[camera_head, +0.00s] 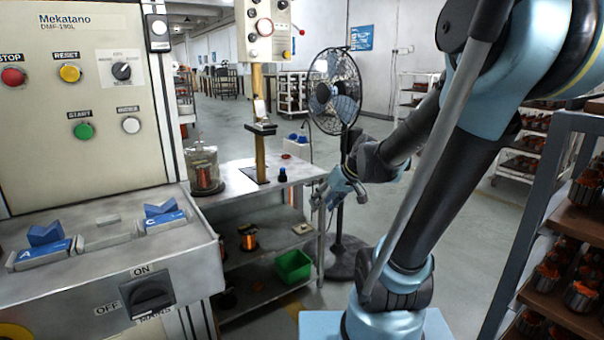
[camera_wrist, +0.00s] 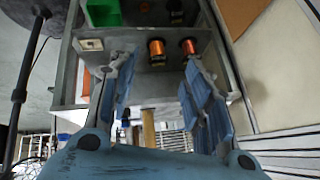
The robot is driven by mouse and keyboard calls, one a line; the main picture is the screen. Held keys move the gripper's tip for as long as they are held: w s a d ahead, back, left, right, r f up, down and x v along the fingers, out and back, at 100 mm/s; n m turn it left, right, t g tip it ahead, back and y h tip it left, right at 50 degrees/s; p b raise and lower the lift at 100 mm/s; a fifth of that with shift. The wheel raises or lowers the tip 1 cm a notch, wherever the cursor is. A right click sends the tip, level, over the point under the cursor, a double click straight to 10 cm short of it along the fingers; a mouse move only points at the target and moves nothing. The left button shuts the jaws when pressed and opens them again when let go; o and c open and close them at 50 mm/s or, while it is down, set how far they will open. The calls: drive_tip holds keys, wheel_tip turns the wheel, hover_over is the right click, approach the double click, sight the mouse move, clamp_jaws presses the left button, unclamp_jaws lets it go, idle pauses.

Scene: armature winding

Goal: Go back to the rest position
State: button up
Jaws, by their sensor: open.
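My gripper (camera_head: 329,192) is at the end of my blue and black arm, in the middle of the head view. It hangs near the right edge of the grey workbench (camera_head: 265,182), in front of the fan. In the wrist view my gripper (camera_wrist: 155,100) shows two blue fingers spread wide apart, with nothing held between them. Beyond the fingers are the bench's shelf and copper spools (camera_wrist: 157,52).
The control panel (camera_head: 80,110) with its blue blocks stands at the left. A fan (camera_head: 335,90) stands behind my arm. A green bin (camera_head: 293,266) sits on the lower shelf. A rack of armatures (camera_head: 565,240) stands close at the right.

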drive_tip(key=s+d+f+m+g+h, duration=0.1)
drive_tip(key=s+d+f+m+h, duration=0.1)
drive_tip(key=s+d, duration=0.4)
drive_tip(key=s+d+f+m+g+h, duration=0.1)
drive_tip(key=s+d+f+m+h, duration=0.2)
drive_tip(key=s, duration=0.8)
drive_tip(key=d, duration=0.2)
drive_tip(key=shift+d+f+h, duration=0.3)
drive_tip(key=shift+d+f, duration=0.1)
drive_tip(key=shift+w+f+g, duration=0.2)
drive_tip(key=shift+w+g, duration=0.1)
drive_tip(key=shift+w, duration=0.15)
